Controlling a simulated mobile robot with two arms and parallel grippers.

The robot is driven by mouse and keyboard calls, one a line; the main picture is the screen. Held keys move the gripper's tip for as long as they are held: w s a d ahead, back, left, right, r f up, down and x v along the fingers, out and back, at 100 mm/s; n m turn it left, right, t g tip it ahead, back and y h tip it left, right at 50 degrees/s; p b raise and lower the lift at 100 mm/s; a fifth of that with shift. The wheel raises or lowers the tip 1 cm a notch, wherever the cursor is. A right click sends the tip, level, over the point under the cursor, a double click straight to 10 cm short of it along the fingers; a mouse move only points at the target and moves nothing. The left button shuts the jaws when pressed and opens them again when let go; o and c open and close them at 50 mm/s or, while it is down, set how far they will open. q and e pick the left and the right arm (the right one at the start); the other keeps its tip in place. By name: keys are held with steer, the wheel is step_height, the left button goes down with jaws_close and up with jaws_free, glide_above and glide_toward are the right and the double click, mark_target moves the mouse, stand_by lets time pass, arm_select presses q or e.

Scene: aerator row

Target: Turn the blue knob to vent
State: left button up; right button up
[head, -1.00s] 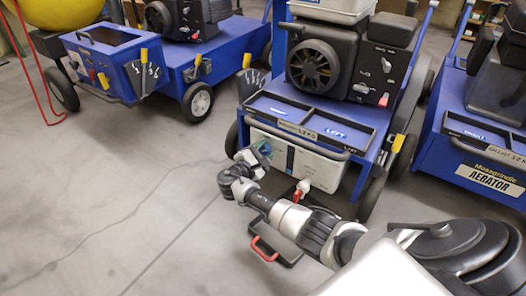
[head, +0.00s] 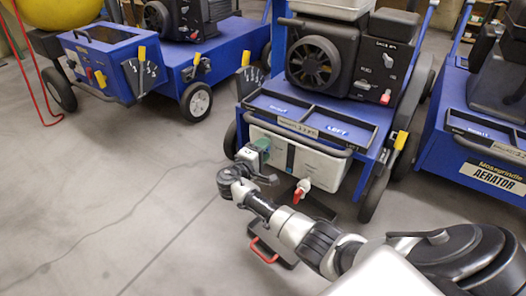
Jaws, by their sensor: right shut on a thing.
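The blue knob (head: 263,144), which looks teal, is on the left part of the front of a white tank (head: 317,168) under the middle blue machine. My right gripper (head: 258,163) comes in from the lower right and is at the knob, shut on it. The jaws and wrist hide much of the knob, so I cannot read its pointer or any vent mark. My left gripper is out of view.
A red-handled tap (head: 299,194) sticks out of the tank's front, close to my right forearm. A dark case with a red handle (head: 264,250) lies on the floor below. Other blue machines stand left (head: 115,68) and right (head: 492,178). The floor at left is clear.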

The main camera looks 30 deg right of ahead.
steer(key=shift+a+f, duration=0.1)
stand_by(0.4)
steer(key=o, duration=0.9)
steer(key=shift+c, duration=0.2)
steer(key=p+v, duration=0.5)
steer(key=v, duration=0.5)
steer(key=shift+s+a, duration=0.2)
steer(key=shift+a, duration=0.1)
steer(key=shift+p, duration=0.3)
